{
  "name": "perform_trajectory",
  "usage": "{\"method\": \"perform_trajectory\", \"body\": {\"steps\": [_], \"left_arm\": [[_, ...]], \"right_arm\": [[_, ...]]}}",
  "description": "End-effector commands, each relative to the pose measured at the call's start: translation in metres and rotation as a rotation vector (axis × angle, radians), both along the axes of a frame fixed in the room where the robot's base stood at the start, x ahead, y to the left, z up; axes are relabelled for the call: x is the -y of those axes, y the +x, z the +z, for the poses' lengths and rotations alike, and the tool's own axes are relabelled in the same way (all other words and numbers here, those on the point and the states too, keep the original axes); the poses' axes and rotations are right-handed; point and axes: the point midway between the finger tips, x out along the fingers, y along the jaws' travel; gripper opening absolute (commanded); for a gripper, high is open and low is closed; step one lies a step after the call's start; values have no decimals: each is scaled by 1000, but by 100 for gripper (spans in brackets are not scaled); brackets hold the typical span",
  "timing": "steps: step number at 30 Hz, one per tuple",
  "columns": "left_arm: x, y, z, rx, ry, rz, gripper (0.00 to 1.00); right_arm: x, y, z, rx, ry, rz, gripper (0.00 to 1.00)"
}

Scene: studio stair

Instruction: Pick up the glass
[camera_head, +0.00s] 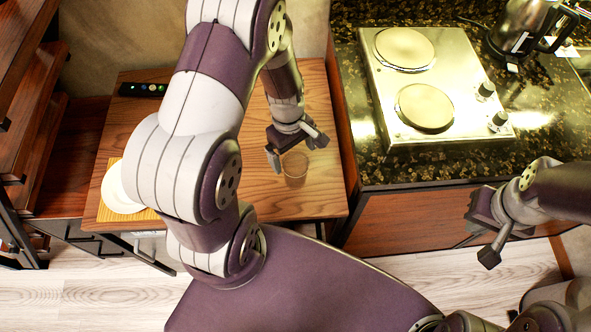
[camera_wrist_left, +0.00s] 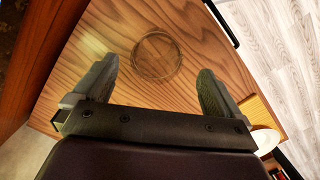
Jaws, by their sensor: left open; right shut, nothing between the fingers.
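The glass (camera_head: 295,170) is a clear, see-through tumbler on the wooden table (camera_head: 320,193), near the table's right side. In the left wrist view the glass (camera_wrist_left: 157,56) shows from above as a round rim, beyond and between the two fingertips. My left gripper (camera_head: 292,152) is open and empty, close to the glass in the head view. It also shows in the left wrist view (camera_wrist_left: 155,82), with its fingers apart and the glass not between them. My right gripper (camera_head: 482,232) is shut and empty, in front of the counter at the right, far from the glass.
A white plate (camera_head: 118,190) on a mat and a black remote (camera_head: 143,90) lie on the table's left part. A hob (camera_head: 438,85) and a kettle (camera_head: 522,30) stand on the dark counter (camera_head: 375,165) at right. Dark stairs (camera_head: 22,120) rise at left.

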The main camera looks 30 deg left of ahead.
Motion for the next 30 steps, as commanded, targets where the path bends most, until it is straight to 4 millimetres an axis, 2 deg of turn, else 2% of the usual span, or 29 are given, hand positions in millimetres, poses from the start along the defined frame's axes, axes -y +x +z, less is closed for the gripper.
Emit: {"method": "perform_trajectory", "body": {"steps": [1, 8, 12, 15, 21, 23, 27, 28, 30], "left_arm": [[1, -1, -10, -2, -1, -2, 99], [3, -2, -40, -2, 0, -3, 99], [5, -3, -67, -2, 0, -3, 99], [6, -3, -76, 1, 1, -3, 99], [6, -3, -76, 2, 0, -3, 99], [6, -3, -76, 2, 0, -3, 83], [6, -3, -76, 2, 0, -4, 37], [6, -3, -76, 2, 0, -4, 34], [6, -2, -76, 2, 0, -4, 34]], "right_arm": [[0, 0, -2, 0, 0, 0, 0], [0, 0, -1, 0, 0, 0, 0], [0, 0, -3, 0, 0, 0, 0], [0, 0, -4, 0, 0, 0, 0], [0, 0, -4, 0, 0, 0, 0], [0, 0, -4, 0, 0, 0, 0], [0, 0, -4, 0, 0, 0, 0], [0, 0, -4, 0, 0, 0, 0], [0, 0, -4, 0, 0, 0, 0]]}}
